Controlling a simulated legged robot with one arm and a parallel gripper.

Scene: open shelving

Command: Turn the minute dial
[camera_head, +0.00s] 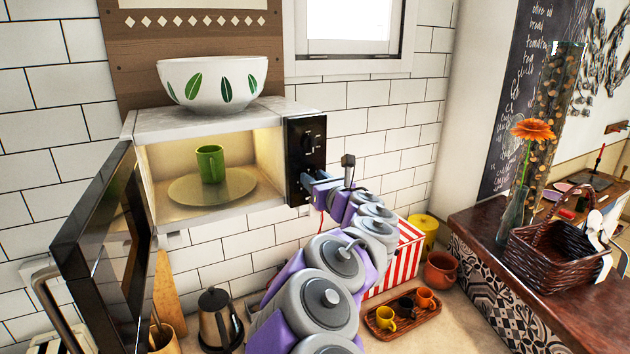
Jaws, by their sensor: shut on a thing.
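The microwave (190,120) stands open on the left, with its dark door (105,240) swung out toward me. Its black control panel (305,132) is on the right of the opening, with a dark upper knob (308,141) in view. My gripper (306,183) is at the lower part of this panel, shut on the lower dial, which I take to be the minute dial. My gripper hides most of this dial, so its angle cannot be read. A green mug (210,164) stands on the round plate (180,189) inside the microwave.
A white bowl with green leaves (213,83) stands on the microwave. Below are a kettle (217,320), a red-striped box (405,258) and a tray (385,325) with small cups. A wicker basket (560,250) and flower vase (515,215) stand on the right counter.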

